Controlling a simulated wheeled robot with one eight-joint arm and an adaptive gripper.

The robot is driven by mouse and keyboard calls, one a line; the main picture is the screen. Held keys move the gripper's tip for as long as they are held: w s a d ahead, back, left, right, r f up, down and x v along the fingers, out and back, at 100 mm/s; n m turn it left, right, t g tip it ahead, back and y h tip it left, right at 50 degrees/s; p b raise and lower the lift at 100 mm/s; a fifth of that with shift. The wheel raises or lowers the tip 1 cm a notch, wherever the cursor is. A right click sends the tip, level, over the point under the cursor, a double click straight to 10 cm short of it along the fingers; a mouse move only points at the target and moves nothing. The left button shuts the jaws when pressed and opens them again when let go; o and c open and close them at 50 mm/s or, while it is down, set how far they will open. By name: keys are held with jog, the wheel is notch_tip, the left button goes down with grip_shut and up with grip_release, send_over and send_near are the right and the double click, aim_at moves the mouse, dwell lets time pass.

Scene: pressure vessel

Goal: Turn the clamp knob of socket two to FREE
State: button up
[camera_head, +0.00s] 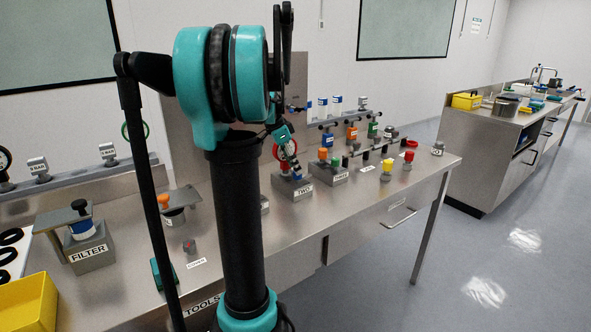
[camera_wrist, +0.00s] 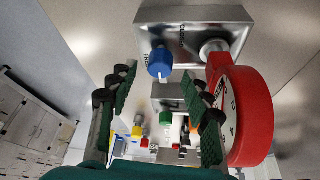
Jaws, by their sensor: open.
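The socket block labelled TWO (camera_head: 302,190) stands on the steel bench in the head view. My gripper (camera_head: 291,163) is right above it and hides most of its top. In the wrist view a metal block (camera_wrist: 200,18) carries a round blue knob (camera_wrist: 160,62), with small lettering beside it that is partly readable. A pale mark shows on the knob, but I cannot tell which word it points at. My gripper (camera_wrist: 160,100) is open, its two green padded fingers apart below the knob in the picture, with nothing between them.
A red-rimmed gauge (camera_wrist: 252,115) stands close beside my right finger in the wrist view. A similar block labelled THREE (camera_head: 331,174) sits just right of socket two. A FILTER block (camera_head: 88,250) and a yellow bin (camera_head: 27,305) are at left.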

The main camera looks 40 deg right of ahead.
jog(key=v, duration=0.9)
jog(key=shift+a+r, duration=0.2)
jog(key=shift+r, duration=0.1)
